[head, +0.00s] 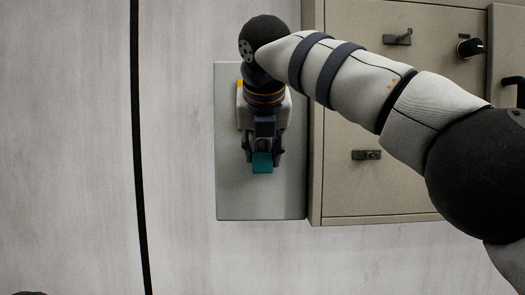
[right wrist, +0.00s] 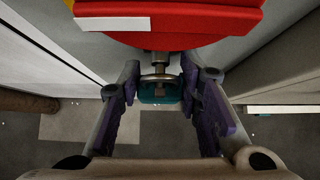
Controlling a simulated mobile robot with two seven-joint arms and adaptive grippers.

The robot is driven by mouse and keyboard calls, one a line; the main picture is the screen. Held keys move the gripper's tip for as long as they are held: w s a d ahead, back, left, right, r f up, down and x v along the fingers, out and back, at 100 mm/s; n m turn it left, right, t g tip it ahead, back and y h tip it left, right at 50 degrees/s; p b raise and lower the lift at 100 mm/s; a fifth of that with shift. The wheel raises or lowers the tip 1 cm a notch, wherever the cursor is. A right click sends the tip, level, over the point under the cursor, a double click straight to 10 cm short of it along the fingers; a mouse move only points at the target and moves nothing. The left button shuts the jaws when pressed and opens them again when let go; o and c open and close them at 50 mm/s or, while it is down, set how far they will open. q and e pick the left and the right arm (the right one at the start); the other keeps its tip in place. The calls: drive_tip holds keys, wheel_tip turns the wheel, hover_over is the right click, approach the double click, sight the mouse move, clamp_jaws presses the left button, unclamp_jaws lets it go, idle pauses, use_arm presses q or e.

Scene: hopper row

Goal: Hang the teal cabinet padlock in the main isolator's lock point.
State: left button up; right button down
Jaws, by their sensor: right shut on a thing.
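My right gripper (head: 262,155) is shut on the teal padlock (head: 262,166), in front of the grey isolator box (head: 233,200). In the right wrist view the padlock (right wrist: 168,97) sits between the fingertips, its silver shackle toward the isolator. The isolator's red part (right wrist: 190,18) with a white label fills the top of that view. A metal stem (right wrist: 158,64) below it meets the shackle. I cannot tell whether the shackle passes through the lock point or is only in front of it. In the head view my right arm hides most of the isolator's switch; a yellow edge (head: 239,90) shows. My left gripper is not in view.
A beige cabinet (head: 340,195) stands right of the isolator box, with a latch (head: 366,155), a handle (head: 397,38) and a black knob (head: 470,47). My right arm crosses in front of it. The pale wall (head: 60,150) at left is clear, with a black vertical strip (head: 138,130).

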drive_tip(key=shift+f, duration=0.45)
drive_tip(key=shift+f, duration=0.1)
drive_tip(key=c, duration=1.1)
unclamp_jaws()
drive_tip(key=shift+w, duration=0.1)
drive_tip(key=v, duration=1.2)
